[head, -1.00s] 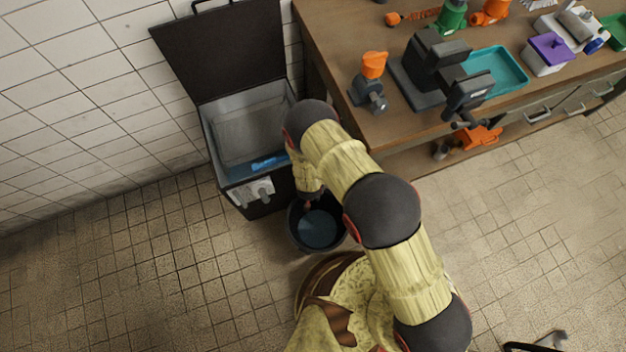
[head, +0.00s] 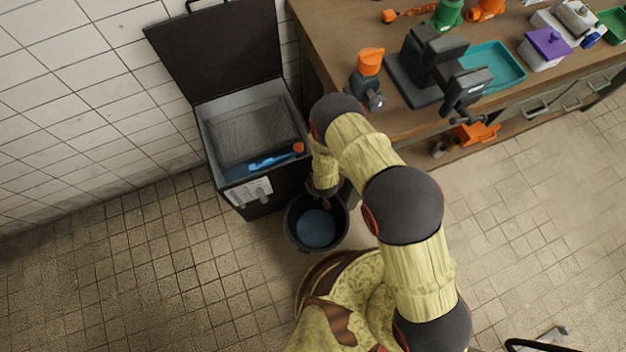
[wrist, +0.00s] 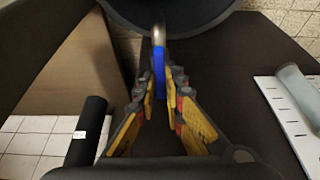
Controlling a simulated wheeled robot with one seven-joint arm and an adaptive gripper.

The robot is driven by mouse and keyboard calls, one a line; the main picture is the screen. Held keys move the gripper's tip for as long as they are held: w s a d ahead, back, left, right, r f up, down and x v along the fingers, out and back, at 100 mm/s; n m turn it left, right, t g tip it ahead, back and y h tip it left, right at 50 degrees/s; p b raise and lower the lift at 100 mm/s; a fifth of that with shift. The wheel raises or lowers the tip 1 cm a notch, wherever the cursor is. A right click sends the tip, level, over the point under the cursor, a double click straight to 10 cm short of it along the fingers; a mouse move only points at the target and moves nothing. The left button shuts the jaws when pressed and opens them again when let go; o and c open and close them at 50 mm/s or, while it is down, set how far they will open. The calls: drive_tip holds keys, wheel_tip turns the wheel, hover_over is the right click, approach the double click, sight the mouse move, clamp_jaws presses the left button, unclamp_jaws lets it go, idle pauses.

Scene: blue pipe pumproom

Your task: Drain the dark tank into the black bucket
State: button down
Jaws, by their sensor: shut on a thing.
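The dark tank (head: 281,178) stands against the tiled wall with its lid (head: 222,52) raised; it also shows as a dark face in the wrist view (wrist: 235,75). The black bucket (head: 290,228) is on the floor at the tank's front right corner, with a bluish surface inside; its dark rim crosses the top of the wrist view (wrist: 190,27). In the wrist view my gripper (wrist: 160,88) is shut on a blue lever (wrist: 158,66) joined to a metal fitting (wrist: 158,32). In the head view my arm hides the fingers and the lever.
A blue tool with an orange end (head: 277,158) lies inside the tank. A white panel with knobs (head: 250,191) is on its front. The wooden bench (head: 328,62) with several tools stands close at right. The floor left of the tank is clear.

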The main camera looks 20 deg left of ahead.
idle(0.3)
drive_tip(key=c, duration=1.9)
unclamp_jaws()
drive_tip(key=v, duration=1.2)
